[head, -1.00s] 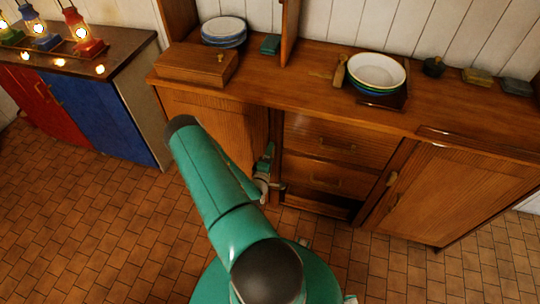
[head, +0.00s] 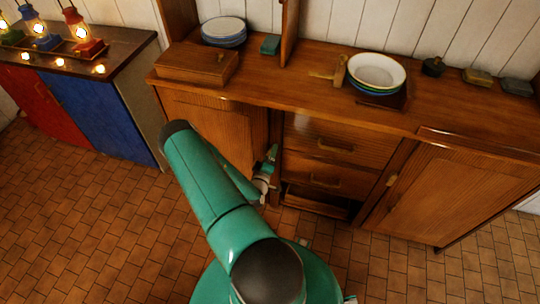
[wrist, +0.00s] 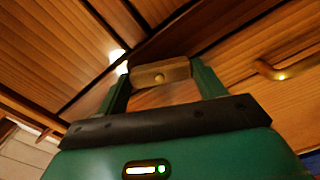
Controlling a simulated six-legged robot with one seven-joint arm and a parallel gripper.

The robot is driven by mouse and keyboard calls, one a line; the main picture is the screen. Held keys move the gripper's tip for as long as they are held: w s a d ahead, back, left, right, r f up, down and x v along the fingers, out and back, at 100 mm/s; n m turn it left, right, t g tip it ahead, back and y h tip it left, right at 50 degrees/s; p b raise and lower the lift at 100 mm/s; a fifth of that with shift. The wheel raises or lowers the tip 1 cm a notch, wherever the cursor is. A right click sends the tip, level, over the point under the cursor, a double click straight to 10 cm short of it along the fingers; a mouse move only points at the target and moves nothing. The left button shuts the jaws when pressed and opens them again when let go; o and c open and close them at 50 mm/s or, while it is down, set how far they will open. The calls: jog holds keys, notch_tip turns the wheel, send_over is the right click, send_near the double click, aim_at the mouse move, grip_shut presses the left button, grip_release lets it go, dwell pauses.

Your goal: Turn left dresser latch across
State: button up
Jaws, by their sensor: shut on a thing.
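The left dresser latch (wrist: 161,74) is a small wooden-looking block with a round pivot screw in its middle. In the wrist view it lies crosswise between my fingers. My gripper (wrist: 160,84) is shut on it, with one green finger at each end. In the head view my gripper (head: 268,168) is at the right edge of the left dresser door (head: 215,125), beside the drawers. My green arm hides the lower part of that door, and the latch cannot be made out there.
Drawers with handles (head: 333,147) stand right of my gripper; a handle (wrist: 283,71) shows close by in the wrist view. The right door (head: 440,195) has its own latch (head: 392,180). Bowls (head: 377,70) and a wooden box (head: 197,66) stand on the top. Tiled floor is clear.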

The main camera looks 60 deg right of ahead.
jog(key=m, duration=1.3)
jog(key=shift+a, duration=0.1)
jog(key=shift+m, duration=0.3)
jog(key=o, duration=1)
jog(key=a, duration=0.4)
jog(key=s+a, duration=0.1)
jog(key=a, duration=0.4)
jog(key=s+a, duration=0.1)
jog(key=a, duration=0.3)
jog(key=shift+s+a, duration=0.1)
jog(key=shift+a, duration=0.2)
